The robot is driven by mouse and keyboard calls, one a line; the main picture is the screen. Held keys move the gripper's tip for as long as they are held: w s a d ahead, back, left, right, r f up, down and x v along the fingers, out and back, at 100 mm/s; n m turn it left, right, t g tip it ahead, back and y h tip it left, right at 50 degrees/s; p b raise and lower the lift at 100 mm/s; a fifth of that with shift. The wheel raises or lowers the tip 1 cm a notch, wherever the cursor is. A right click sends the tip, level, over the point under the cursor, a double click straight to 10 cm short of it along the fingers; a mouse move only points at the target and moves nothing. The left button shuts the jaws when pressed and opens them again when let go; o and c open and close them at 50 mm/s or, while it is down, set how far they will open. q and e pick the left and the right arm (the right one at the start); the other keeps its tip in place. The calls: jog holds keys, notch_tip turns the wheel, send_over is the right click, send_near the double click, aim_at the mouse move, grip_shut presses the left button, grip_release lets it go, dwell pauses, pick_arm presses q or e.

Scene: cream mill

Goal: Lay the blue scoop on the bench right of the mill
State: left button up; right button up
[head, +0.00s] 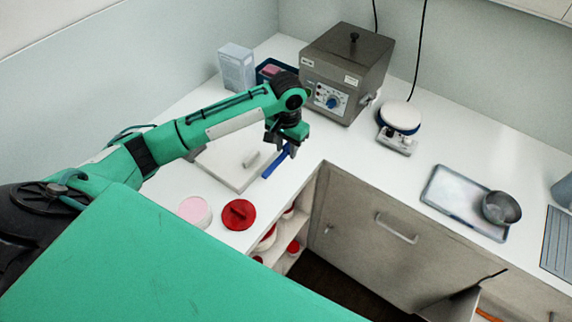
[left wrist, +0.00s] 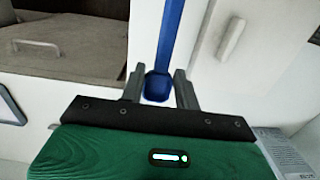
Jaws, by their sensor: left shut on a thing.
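The blue scoop (head: 272,167) shows in the head view at the bench's inner corner, beside a white slab. My left gripper (head: 289,150) is over its upper end and shut on it. In the left wrist view the scoop (left wrist: 170,40) runs up between the two fingers, its wider blue end between them at my left gripper (left wrist: 160,80). I cannot tell whether the scoop touches the bench. A grey box-shaped machine (head: 346,62) with a blue dial stands at the back, and may be the mill. My right gripper is not in view.
A small device with a round white top (head: 400,117) stands right of the grey machine. Farther right lies a tray (head: 452,200) with a metal bowl (head: 501,208). The white slab (head: 224,168), a red lid (head: 239,214) and a pink tub (head: 194,211) are on the left bench.

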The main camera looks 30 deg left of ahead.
aim_at(286, 175)
pick_arm(q)
notch_tip(286, 175, down, 10)
jog(key=shift+r+p, duration=0.1)
jog(key=shift+p, duration=0.85)
jog(key=o, duration=1)
jog(key=shift+c, duration=0.2)
notch_tip(286, 175, up, 11)
jog(key=b, duration=0.3)
jog(key=shift+w+d+b, duration=0.1)
jog(key=shift+w+b, duration=0.05)
jog(key=shift+b, duration=0.15)
jog(key=shift+r, duration=0.5)
jog(key=shift+f, duration=0.1)
